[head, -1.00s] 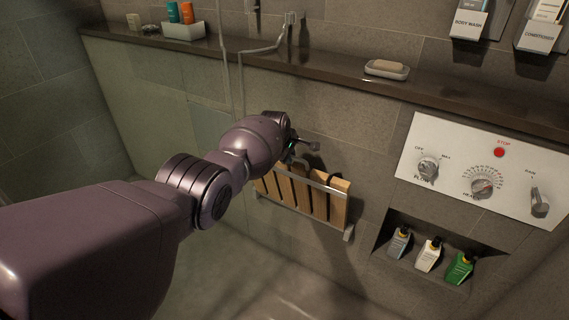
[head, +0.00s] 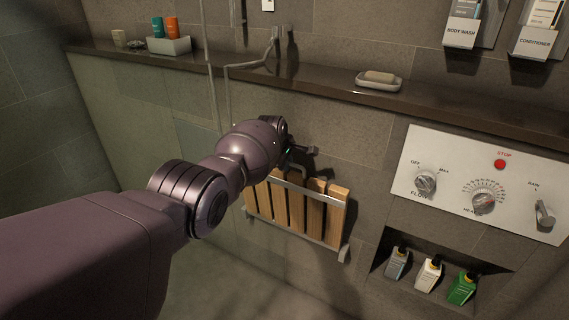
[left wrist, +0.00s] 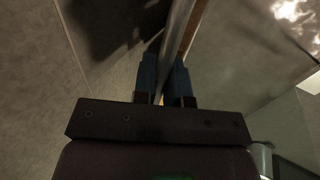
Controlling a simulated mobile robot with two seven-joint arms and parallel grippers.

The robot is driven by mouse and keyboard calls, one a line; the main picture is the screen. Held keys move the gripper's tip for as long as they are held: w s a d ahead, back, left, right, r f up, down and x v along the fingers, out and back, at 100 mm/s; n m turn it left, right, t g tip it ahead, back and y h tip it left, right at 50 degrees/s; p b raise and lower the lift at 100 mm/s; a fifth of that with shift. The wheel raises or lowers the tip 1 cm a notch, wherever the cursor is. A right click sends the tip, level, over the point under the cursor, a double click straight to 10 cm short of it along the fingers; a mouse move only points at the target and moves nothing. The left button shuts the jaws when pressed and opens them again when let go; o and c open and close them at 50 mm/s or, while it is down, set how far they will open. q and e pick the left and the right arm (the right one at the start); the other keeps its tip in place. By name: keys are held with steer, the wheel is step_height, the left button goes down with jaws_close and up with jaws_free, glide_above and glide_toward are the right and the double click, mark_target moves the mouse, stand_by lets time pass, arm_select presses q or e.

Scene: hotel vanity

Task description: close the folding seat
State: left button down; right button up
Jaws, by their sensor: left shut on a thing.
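The folding seat (head: 296,210) has wooden slats and a grey metal frame, low on the tiled wall. Its slats stand steeply, near upright, close to the wall. My left gripper (head: 297,157) is at the seat's upper edge, its fingers largely hidden behind my wrist. In the left wrist view, my left gripper's blue-grey fingers (left wrist: 164,82) are shut on a thin metal bar of the seat (left wrist: 178,35), with an orange-brown wood strip beside it. My arm covers the seat's upper left part. My right gripper is not in view.
A dark ledge (head: 300,88) runs above the seat, with a soap dish (head: 379,83) on it. A white control panel (head: 470,185) is to the right, above a niche with several bottles (head: 430,275). The floor below the seat is clear.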

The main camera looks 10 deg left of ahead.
arm_select(q)
steer(key=c, duration=1.2)
jaws_free()
